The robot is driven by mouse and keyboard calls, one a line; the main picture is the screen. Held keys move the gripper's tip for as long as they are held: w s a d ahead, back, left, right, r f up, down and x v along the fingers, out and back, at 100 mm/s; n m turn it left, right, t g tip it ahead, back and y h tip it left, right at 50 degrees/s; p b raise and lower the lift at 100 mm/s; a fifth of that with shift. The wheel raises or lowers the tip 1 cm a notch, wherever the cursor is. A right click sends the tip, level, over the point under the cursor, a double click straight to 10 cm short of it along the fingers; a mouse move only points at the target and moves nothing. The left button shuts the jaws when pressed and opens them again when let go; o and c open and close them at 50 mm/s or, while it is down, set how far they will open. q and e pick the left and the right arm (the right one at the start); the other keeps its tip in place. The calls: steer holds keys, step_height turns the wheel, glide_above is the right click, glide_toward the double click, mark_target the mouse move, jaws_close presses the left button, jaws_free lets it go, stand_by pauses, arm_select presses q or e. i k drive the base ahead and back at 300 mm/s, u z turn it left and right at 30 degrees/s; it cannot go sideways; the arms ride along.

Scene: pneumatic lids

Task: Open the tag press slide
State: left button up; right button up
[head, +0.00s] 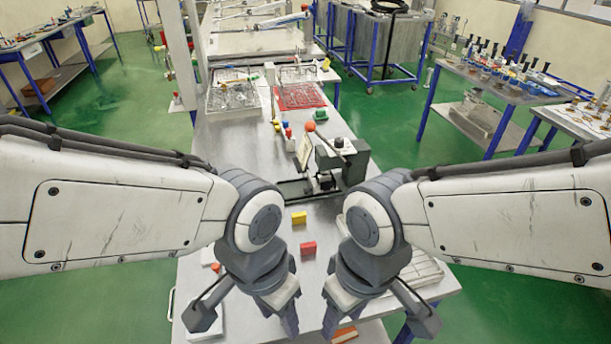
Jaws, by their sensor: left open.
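The tag press (357,160), a grey-green block with a lever ending in an orange ball (310,127), stands on the metal bench ahead of both arms. A dark slide or rail (295,188) sits low at its left front; I cannot tell how far it is open. My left gripper (289,322) points down over the near part of the bench, open and apart from the press. My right gripper (331,322) points down close to its right, also apart from the press. Its jaws are seen edge-on and their opening is unclear.
A yellow block (299,217) and a red block (308,248) lie on the bench between the arms and the press. A pale tray (425,270) is at the right. Small bottles (288,131) and wire baskets (232,96) stand farther back.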

mark_target(327, 186)
steer(key=z, duration=1.55)
steer(key=i, duration=0.85)
steer(key=u, duration=2.6)
